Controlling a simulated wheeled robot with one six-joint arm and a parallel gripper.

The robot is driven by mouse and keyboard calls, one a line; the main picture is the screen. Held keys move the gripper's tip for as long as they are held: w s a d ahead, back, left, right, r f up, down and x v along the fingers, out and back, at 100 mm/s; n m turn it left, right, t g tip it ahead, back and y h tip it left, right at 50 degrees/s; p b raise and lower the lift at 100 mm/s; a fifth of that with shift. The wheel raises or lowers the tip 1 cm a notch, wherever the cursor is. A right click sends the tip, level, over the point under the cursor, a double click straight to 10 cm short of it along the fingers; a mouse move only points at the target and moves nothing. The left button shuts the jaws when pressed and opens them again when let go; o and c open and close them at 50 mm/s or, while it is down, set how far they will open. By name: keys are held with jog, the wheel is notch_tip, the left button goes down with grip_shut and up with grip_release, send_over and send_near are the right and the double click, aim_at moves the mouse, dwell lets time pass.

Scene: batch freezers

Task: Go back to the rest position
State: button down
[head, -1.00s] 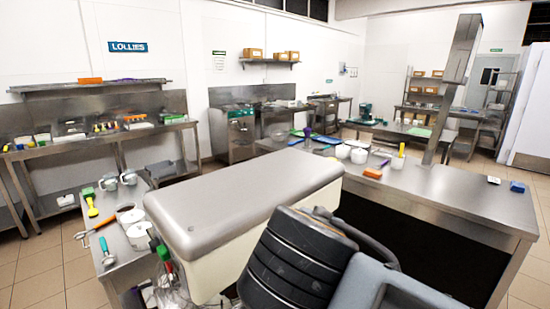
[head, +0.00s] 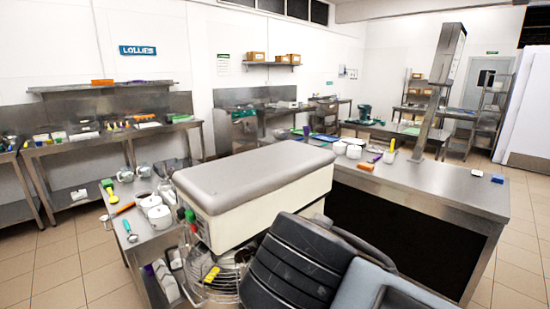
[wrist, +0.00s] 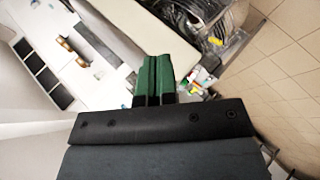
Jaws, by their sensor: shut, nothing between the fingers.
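My gripper (wrist: 154,78) shows in the wrist view as two green fingers side by side, pressed together with nothing between them. In the head view my gripper is not visible; dark links of my own arm fill the bottom centre and right. Behind them stands a cream machine with a grey lid (head: 255,176). In the wrist view the fingers point towards a pale surface and the wire parts (wrist: 205,18) at the top. I cannot tell how far the fingertips are from these.
A steel side table (head: 160,240) with cups and scoops stands left of the machine. A long steel counter (head: 440,190) runs to the right. Wall benches (head: 110,140) stand at the back left. Tiled floor (head: 70,270) is free at the left and right edges.

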notch_tip(320, 180, down, 16)
jog(key=w+m+g+y+b, duration=0.2)
jog(key=m+g, duration=0.2)
jog(key=m, duration=0.1)
jog(key=d+f+m+g+b, duration=0.2)
jog(key=d+f+m, duration=0.5)
jog(key=d+f, duration=0.3)
jog(key=shift+d+m, duration=0.4)
jog(key=shift+d, duration=0.55)
